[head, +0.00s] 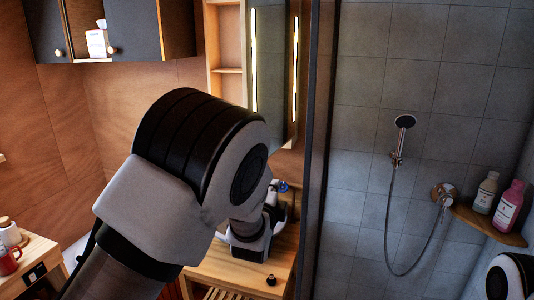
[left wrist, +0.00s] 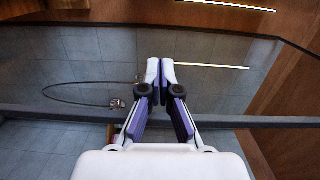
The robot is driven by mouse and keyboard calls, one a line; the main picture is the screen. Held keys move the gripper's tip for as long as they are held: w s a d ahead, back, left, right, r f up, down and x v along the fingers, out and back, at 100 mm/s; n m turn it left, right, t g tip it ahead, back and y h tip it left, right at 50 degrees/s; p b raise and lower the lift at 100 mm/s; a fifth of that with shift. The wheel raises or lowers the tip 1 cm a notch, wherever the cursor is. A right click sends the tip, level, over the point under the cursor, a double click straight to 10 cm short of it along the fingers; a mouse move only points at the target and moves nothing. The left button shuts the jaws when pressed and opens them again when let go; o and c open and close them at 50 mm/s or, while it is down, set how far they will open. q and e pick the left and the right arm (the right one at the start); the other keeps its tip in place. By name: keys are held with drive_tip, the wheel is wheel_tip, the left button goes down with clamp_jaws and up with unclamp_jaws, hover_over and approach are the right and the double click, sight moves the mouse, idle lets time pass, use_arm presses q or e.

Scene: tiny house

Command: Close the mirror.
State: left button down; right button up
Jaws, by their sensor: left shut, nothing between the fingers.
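The mirror (head: 273,60) is a tall panel with lit strips along its sides, beside wooden shelves (head: 228,70) that show uncovered at its left. In the left wrist view, a dark-edged glassy panel crosses the picture with grey tiles and a hose showing in it; I cannot tell how much is reflection. My left gripper (left wrist: 160,72) is shut and empty, its fingertips together in front of that panel. Whether they touch it is unclear. In the head view my left arm hides part of the area below the mirror. My right gripper is out of view.
A dark vertical post (head: 318,150) stands close to the mirror's right, with the tiled shower beyond. A wooden counter (head: 215,278) lies below. Dark wall cabinets (head: 150,30) hang at upper left. Bottles (head: 509,205) stand on a corner shelf.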

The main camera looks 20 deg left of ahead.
use_arm(q)
drive_tip(key=w+a+p, duration=0.2)
drive_tip(key=w+a, duration=0.2)
drive_tip(key=w, duration=0.7)
drive_tip(key=shift+w+a+r, duration=0.15)
drive_tip(key=shift+a, duration=0.25)
drive_tip(key=shift+d, duration=0.15)
